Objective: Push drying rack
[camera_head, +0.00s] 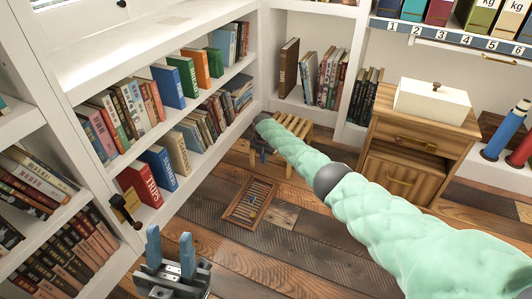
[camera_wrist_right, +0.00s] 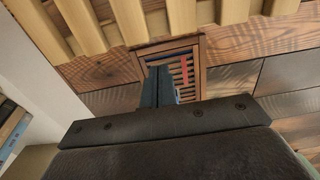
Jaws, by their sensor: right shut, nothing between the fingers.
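A low wooden stand with pale slats (camera_head: 294,131) is on the floor by the back shelves; its slats (camera_wrist_right: 180,20) cross the top of the right wrist view. A flat, barred wooden frame (camera_head: 236,211) with small blue and red parts lies on the floor nearer me. It also shows beyond the fingertips in the right wrist view (camera_wrist_right: 202,75). I cannot tell for sure which of the two is the drying rack. My right gripper (camera_head: 262,156) is shut and empty, pointing down beside the stand; contact is unclear. My left gripper (camera_head: 170,254) is open and empty at the lower left.
White bookshelves (camera_head: 180,122) run along the left, with more at the back. A wooden cabinet (camera_head: 407,165) bearing a white box (camera_head: 432,102) stands right of the stand. Plank floor (camera_head: 290,240) is clear around the barred frame. My right arm hides some floor.

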